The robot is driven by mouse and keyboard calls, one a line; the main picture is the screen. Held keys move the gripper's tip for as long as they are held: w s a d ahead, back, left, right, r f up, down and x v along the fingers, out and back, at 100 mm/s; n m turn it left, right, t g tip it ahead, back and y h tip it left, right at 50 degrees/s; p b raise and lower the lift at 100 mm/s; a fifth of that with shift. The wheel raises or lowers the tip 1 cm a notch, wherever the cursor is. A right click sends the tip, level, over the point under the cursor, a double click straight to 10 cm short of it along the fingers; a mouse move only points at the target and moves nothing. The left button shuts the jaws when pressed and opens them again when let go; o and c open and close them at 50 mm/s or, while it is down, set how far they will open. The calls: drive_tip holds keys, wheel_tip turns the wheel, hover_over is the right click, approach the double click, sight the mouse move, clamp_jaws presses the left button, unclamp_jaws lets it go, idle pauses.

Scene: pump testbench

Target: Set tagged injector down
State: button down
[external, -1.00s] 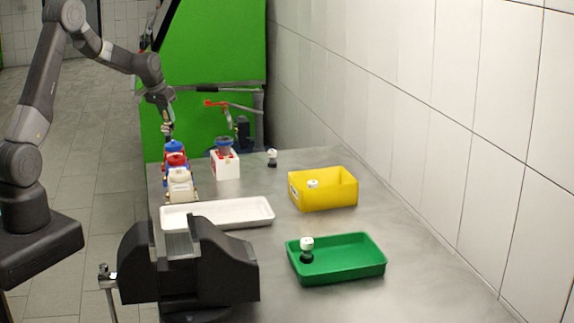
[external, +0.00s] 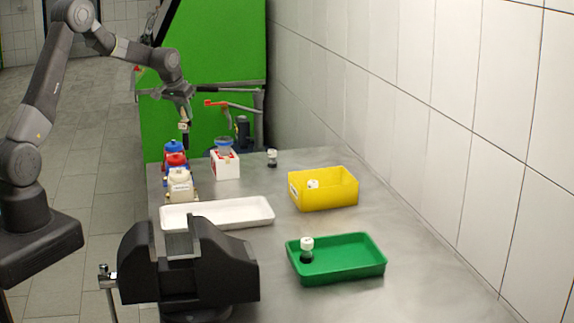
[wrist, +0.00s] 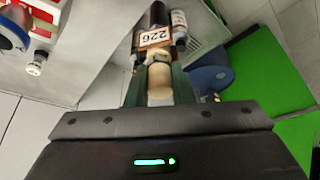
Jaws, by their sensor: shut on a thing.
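The tagged injector (wrist: 159,86) is clamped between the two fingers of my gripper (wrist: 159,80) in the wrist view. It has a cream body, a dark far end and a tag reading 226. In the external view my gripper (external: 185,104) is at the back left, above the back end of the bench. The injector (external: 184,128) hangs below it as a small pale and dark piece, near the blue-capped bottle and left of the white box. Whether its lower end touches anything cannot be told.
Blue, red and cream-capped bottles (external: 177,170) stand close together. Beside them is a white box (external: 225,166) with a blue-rimmed piece. A small vial (external: 272,158), white tray (external: 240,212), yellow bin (external: 335,195), green tray (external: 350,260) and black vise (external: 215,270) share the bench.

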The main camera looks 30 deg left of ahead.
drive_tip(key=shift+d+r, duration=0.1)
drive_tip(key=s+d+r+m+h, duration=0.1)
drive_tip(key=d+r+m, duration=0.15)
drive_tip(key=d, duration=1.35)
drive_tip(key=d+r+m+h, duration=0.2)
drive_tip(key=d+m, duration=0.2)
drive_tip(key=d, duration=1.2)
drive_tip(key=s+d+m+g, duration=0.1)
drive_tip(key=s+d+m, duration=0.1)
drive_tip(key=s+d, duration=0.8)
drive_tip(key=s+d+m+g, duration=0.15)
drive_tip(key=s+d, duration=0.35)
drive_tip(key=d, duration=0.8)
drive_tip(key=s+d+r+m+h+b, duration=0.1)
drive_tip(key=s+d+m, duration=0.1)
drive_tip(key=s+d, duration=0.65)
drive_tip(key=s+d+m+g, duration=0.15)
drive_tip(key=s+d, duration=0.25)
drive_tip(key=s, duration=0.9)
drive_tip(key=s+d+r+m+h+b, duration=0.1)
drive_tip(key=s+d+m, duration=0.1)
drive_tip(key=s+d, duration=0.6)
wheel_tip(320, 180, down, 10)
drive_tip(key=s+a, duration=0.2)
drive_tip(key=shift+s+p, duration=0.4)
drive_tip(key=shift+p, duration=0.05)
drive_tip(key=shift+f, duration=0.15)
